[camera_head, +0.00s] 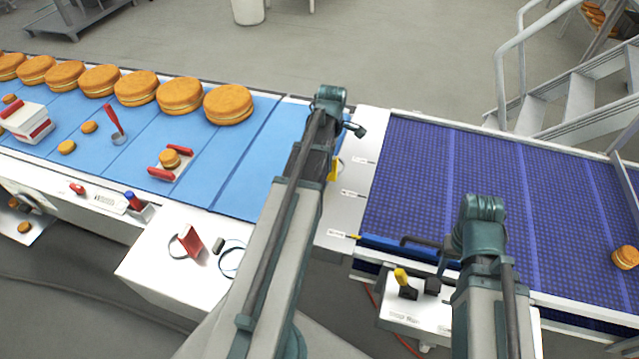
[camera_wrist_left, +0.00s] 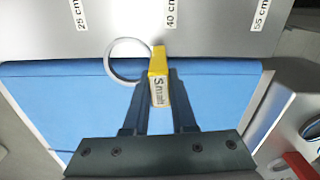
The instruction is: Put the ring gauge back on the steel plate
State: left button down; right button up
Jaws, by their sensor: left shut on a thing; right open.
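The ring gauge is a pale ring (camera_wrist_left: 108,62) with a yellow handle (camera_wrist_left: 158,62) marked "Small". My left gripper (camera_wrist_left: 158,112) is shut on the yellow handle. In the left wrist view the ring overlaps the edge between the steel plate (camera_wrist_left: 215,42) and a blue belt; I cannot tell whether it touches either. In the head view only the yellow handle (camera_head: 334,169) shows beside my left arm, which hides the ring. The steel plate (camera_head: 348,212) is the pale strip between the two belts, with several labels. My right gripper (camera_head: 408,241) is open and empty at the dark blue belt's front edge.
Light blue belt (camera_head: 235,180) with several filled rounds lies left; a dark blue belt (camera_head: 420,180) lies right. A white front table (camera_head: 150,255) holds a red-handled ring (camera_head: 192,241) and a dark-handled ring (camera_head: 230,262).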

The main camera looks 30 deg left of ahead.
pick_arm(q)
jog(key=shift+s, duration=0.3)
jog(key=s+d+r+p, duration=0.1)
jog(key=s+d, duration=0.2)
jog(key=d, duration=0.4)
jog(key=s+d+r+m+p, duration=0.1)
jog(key=s+d, duration=0.2)
jog(key=d, duration=0.3)
jog(key=s+d+r+p, duration=0.1)
jog(key=s+d, duration=0.2)
jog(key=d, duration=0.4)
jog(key=w+a+f+b, duration=0.1)
jog(key=w+a, duration=0.2)
jog(key=a, duration=0.1)
jog(key=w+a+f+b, duration=0.2)
jog(key=w+a, duration=0.1)
jog(key=a, duration=0.2)
jog(key=w+a+f+b, duration=0.2)
jog(key=w+a, duration=0.1)
jog(key=a, duration=0.1)
jog(key=shift+w+a+f, duration=0.1)
jog(key=shift+a+f, duration=0.15)
jog(key=shift+a, duration=0.05)
pick_arm(e)
jog(key=shift+a+f, duration=0.2)
jog(key=shift+f, duration=0.45)
jog(key=shift+a+f, duration=0.2)
jog(key=shift+f, duration=0.4)
